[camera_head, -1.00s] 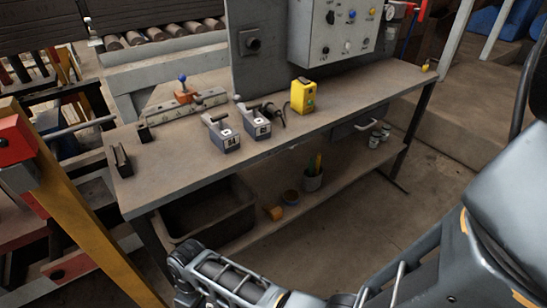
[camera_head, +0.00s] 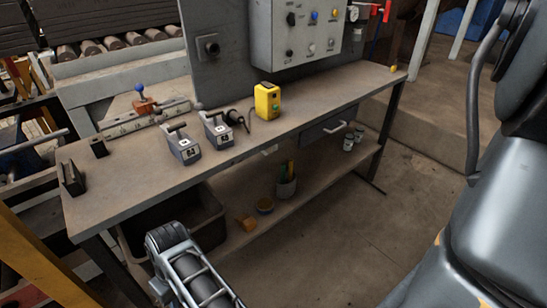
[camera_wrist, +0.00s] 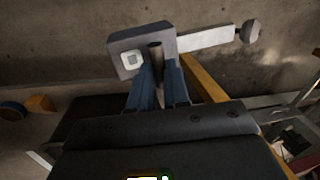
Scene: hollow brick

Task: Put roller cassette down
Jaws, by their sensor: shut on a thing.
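In the wrist view my gripper (camera_wrist: 160,72) has its two blue fingers shut on the dark upright grip of a grey block, which I take to be the roller cassette (camera_wrist: 122,46). The block has a white square tag on its face. A pale bar with a round end extends to its right; I cannot tell whether it belongs to the block. Two similar grey blocks with handles and white tags, a left one (camera_head: 184,151) and a right one (camera_head: 217,137), stand on the workbench (camera_head: 155,185) in the head view. My gripper and the held block are not discernible there.
A yellow box (camera_head: 267,102) stands right of the blocks. A rail fixture (camera_head: 130,124) and dark brackets (camera_head: 72,178) occupy the left side. The bench top's right part is mostly clear. A control box (camera_head: 297,35) is behind. A dark bin (camera_head: 205,222) is below.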

